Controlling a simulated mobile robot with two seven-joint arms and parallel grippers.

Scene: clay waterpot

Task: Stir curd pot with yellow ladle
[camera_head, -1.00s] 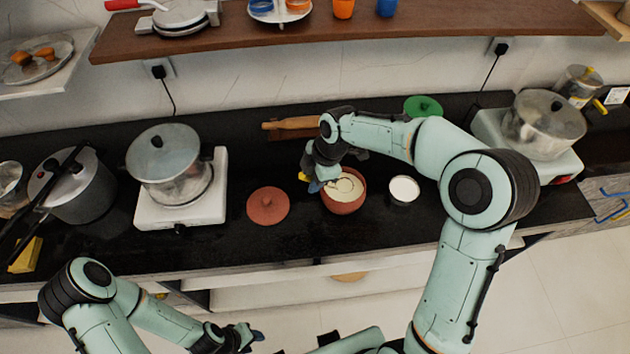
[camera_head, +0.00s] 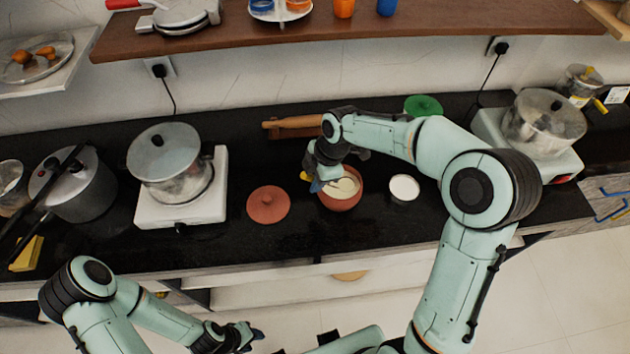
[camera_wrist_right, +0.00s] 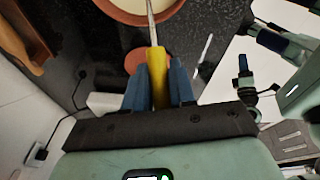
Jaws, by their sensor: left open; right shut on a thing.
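The clay curd pot (camera_head: 345,203) stands on the black counter with white curd inside; its edge also shows at the top of the right wrist view (camera_wrist_right: 160,18). My right gripper (camera_head: 314,183) is at the pot's left rim. In the right wrist view it is shut on the yellow handle of the ladle (camera_wrist_right: 158,75), between two blue fingers. The ladle's metal stem reaches over the pot; its tip is hidden or out of frame. My left gripper (camera_head: 250,336) is open and empty, low in front of the counter.
A clay lid (camera_head: 268,203) lies left of the pot, and a small bowl of white contents (camera_head: 404,188) stands to its right. A rolling pin (camera_head: 292,122) lies behind. A steel pot on a white stove (camera_head: 165,165) stands further left.

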